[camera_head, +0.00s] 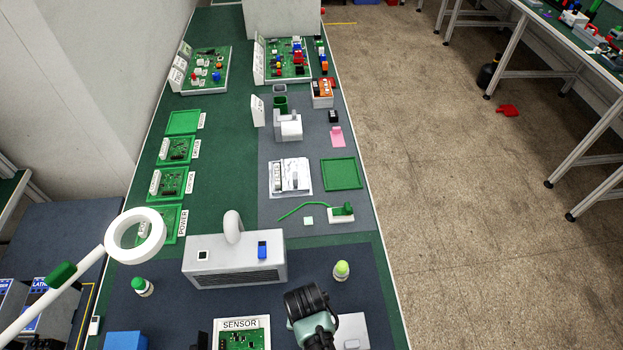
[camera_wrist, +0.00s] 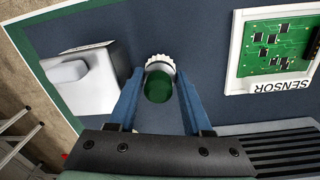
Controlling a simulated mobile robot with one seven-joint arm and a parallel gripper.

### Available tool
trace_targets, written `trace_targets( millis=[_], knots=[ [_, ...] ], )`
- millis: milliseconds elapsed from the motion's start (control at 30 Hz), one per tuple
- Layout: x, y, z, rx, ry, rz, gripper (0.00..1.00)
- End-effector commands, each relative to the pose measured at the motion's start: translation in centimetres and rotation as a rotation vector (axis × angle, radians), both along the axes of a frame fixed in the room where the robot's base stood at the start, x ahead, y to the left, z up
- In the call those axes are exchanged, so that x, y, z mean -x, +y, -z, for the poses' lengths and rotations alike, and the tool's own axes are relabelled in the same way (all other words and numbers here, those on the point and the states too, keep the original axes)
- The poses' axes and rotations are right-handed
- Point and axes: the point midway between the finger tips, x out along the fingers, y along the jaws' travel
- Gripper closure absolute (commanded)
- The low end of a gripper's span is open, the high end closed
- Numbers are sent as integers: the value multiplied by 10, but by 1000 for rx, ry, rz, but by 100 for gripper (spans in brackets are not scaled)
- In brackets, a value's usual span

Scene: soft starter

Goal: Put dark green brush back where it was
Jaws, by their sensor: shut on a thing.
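The dark green brush (camera_wrist: 158,88) is between the blue fingers of my gripper (camera_wrist: 160,92) in the wrist view, which are shut on it. Its rounded green handle faces the camera and its white bristle ring shows beyond. I cannot tell whether the bristles touch the dark blue mat. In the head view my arm covers the fingertips and the held brush. My dark wrist is at the lower middle, between the tray marked SENSOR (camera_head: 264,333) and a white box (camera_head: 352,331). Two similar brushes stand apart: a green one (camera_head: 142,286) at left and a light green one (camera_head: 341,270) at right.
A grey vented fume unit (camera_head: 236,272) stands behind the gripper area. A ring lamp (camera_head: 135,257) reaches in from the left. The white box (camera_wrist: 82,78) is close left of the fingers, the sensor tray (camera_wrist: 272,52) right. Bare mat (camera_wrist: 205,55) lies between.

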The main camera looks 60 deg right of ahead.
Motion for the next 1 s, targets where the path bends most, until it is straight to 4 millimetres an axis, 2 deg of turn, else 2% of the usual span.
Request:
trace_targets(
  millis=[100, 500, 533, 600, 1000],
  knots=[
    [0, 0, 9, 1, 0, 0, 100],
    [0, 0, 15, 1, 0, 0, 100],
    [0, 0, 15, 1, 0, 0, 49],
    [0, 0, 14, 1, 0, 0, 38],
    [-1, 0, 7, 1, -2, 0, 38]
  ],
)
